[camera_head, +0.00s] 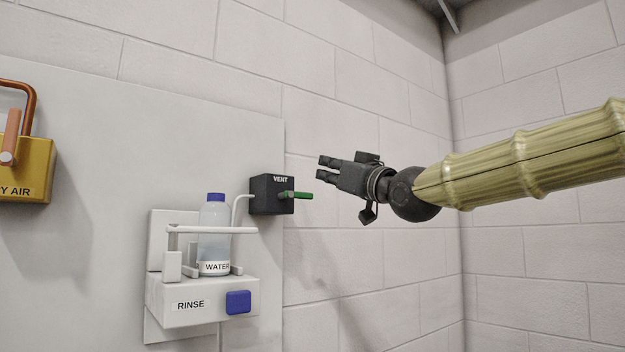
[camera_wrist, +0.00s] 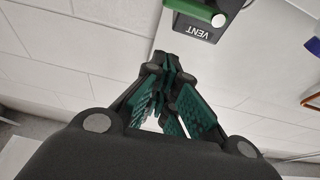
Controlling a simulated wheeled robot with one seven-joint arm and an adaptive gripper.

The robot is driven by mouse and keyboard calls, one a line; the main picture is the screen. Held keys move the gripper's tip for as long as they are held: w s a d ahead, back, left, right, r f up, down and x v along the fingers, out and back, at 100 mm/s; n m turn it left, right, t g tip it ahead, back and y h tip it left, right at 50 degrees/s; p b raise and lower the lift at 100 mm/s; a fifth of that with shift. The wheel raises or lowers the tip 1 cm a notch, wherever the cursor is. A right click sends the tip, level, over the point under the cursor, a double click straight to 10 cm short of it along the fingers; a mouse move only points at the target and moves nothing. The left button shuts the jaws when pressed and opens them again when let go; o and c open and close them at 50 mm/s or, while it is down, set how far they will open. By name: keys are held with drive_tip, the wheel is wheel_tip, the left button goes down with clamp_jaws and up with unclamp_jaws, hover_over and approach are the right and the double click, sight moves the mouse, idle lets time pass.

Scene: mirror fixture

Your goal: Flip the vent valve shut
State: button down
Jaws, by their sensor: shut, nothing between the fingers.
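The vent valve is a black box (camera_head: 262,196) marked VENT, fixed near the right edge of the pale panel. Its green lever (camera_head: 298,195) sticks out from the box toward the right, roughly level. My gripper (camera_head: 325,168) is shut and empty, to the right of the box and a little above the lever, apart from both. In the wrist view my gripper's fingertips (camera_wrist: 172,62) meet, and the black box (camera_wrist: 205,32) and the round-ended green lever (camera_wrist: 198,11) show upside down at the top, cut off by the frame edge.
A blue-capped bottle (camera_head: 213,243) marked WATER stands in a white rinse holder (camera_head: 185,303) with a blue button (camera_head: 238,302), left of and below the valve. A yellow box (camera_head: 28,170) with an orange-brown handle is at far left. The block wall to the right is bare.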

sight(299, 195)
drive_tip(key=shift+w+a+f+p, duration=0.3)
drive_tip(key=shift+w+a+p, duration=0.3)
drive_tip(key=shift+w, duration=0.1)
drive_tip(key=shift+w+a+f+p, duration=0.35)
drive_tip(key=shift+w+a+p, duration=0.15)
drive_tip(key=shift+w+p, duration=0.15)
drive_tip(key=shift+w+a+f+p, duration=0.3)
drive_tip(key=shift+w+a+p, duration=0.3)
drive_tip(key=shift+w, duration=0.1)
drive_tip(key=shift+w+d+f+m, duration=0.1)
drive_tip(key=shift+w+m, duration=0.1)
drive_tip(key=shift+m, duration=0.1)
